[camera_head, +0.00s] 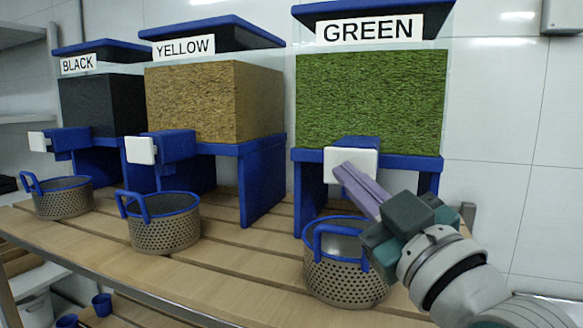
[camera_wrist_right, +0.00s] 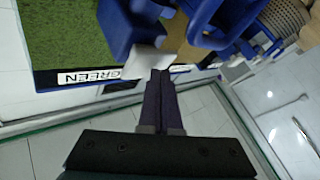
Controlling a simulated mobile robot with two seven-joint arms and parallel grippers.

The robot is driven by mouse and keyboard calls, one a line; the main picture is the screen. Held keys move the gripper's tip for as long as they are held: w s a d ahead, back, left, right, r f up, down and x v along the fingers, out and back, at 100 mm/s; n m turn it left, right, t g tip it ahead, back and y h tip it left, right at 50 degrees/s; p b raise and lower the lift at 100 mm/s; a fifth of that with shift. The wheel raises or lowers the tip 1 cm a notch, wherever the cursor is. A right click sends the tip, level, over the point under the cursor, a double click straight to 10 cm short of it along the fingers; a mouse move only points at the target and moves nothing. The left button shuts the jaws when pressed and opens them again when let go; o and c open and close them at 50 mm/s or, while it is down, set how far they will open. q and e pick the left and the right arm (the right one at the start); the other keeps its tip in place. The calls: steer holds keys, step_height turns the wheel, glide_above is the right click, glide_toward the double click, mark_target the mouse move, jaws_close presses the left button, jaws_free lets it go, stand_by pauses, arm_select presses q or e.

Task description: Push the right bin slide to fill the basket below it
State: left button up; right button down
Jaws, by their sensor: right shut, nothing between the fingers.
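The green bin (camera_head: 370,100), labelled GREEN, stands at the right of the row on blue legs. Its slide has a white end plate (camera_head: 362,158) on a blue block at the bin's lower front. My right gripper (camera_head: 340,170) is shut and empty, with its fingertips at the white plate. The plate also shows in the right wrist view (camera_wrist_right: 146,62), right by the fingertips (camera_wrist_right: 160,74); I cannot tell whether they touch. The basket (camera_head: 335,272) with a blue rim and handle stands below; its visible inside looks grey, and my gripper hides its right part. My left gripper is not in view.
A yellow bin (camera_head: 215,100) and a black bin (camera_head: 100,103) stand to the left with their own white-ended slides. Their baskets (camera_head: 165,236) (camera_head: 65,203) stand on the slatted wooden table (camera_head: 235,270). Blue legs flank the green bin's slide.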

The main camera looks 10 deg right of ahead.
steer(key=shift+w+d, duration=0.25)
steer(key=shift+w, duration=0.1)
stand_by(0.3)
steer(key=shift+w+d+f+b, duration=0.1)
steer(key=shift+w+d+b, duration=0.15)
steer(key=shift+b, duration=0.15)
steer(key=shift+s+a, duration=0.15)
stand_by(0.5)
steer(key=shift+s+a+p, duration=0.4)
steer(key=shift+s+p, duration=0.15)
steer(key=shift+p, duration=0.1)
steer(key=shift+s+a, duration=0.25)
steer(key=shift+s, duration=0.15)
